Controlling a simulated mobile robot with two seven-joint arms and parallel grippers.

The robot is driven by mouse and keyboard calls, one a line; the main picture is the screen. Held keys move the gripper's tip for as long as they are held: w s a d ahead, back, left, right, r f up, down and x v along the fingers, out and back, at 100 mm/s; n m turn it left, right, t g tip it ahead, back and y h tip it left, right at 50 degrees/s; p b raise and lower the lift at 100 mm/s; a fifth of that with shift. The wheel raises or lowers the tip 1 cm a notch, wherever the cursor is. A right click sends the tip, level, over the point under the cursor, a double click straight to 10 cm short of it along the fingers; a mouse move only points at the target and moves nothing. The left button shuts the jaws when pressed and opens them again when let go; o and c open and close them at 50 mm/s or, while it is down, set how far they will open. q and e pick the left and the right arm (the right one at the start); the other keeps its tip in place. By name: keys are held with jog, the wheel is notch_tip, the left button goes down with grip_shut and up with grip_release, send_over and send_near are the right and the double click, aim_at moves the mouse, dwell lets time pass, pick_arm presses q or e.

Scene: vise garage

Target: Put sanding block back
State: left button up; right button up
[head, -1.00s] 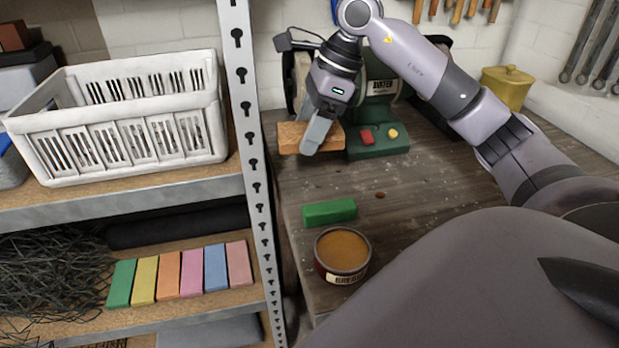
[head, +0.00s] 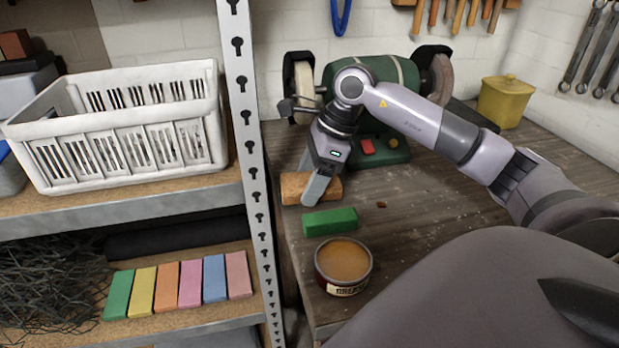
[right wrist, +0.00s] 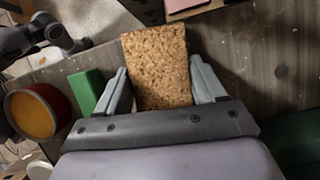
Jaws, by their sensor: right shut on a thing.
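A brown, cork-textured block, which looks like the sanding block (head: 294,187), is between the fingers of my right gripper (head: 312,196). The right wrist view shows the block (right wrist: 158,62) sticking out beyond both grey fingers. The right gripper is shut on it, just behind a green block (head: 330,221) on the workbench. I cannot tell whether the cork block touches the bench. The near finger hides part of it in the head view. My left gripper is not in view.
An open tin (head: 343,262) stands in front of the green block. The bench grinder (head: 385,80) is behind the gripper. A perforated shelf post (head: 247,130) stands left. Its shelves hold a white basket (head: 120,150) and a row of coloured blocks (head: 190,283). Bare workbench (head: 440,195) lies right.

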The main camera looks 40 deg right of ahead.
jog(key=shift+s+f+b, duration=0.1)
jog(key=shift+f+b, duration=0.4)
jog(key=shift+f, duration=0.1)
jog(key=o, duration=1)
jog(key=shift+f, duration=0.15)
jog(key=shift+a+f, duration=0.1)
jog(key=shift+r+p, duration=0.55)
jog(key=shift+r, duration=0.05)
jog(key=v, duration=0.4)
jog(key=d+v, duration=0.1)
jog(key=v, duration=0.2)
jog(key=shift+w, duration=0.3)
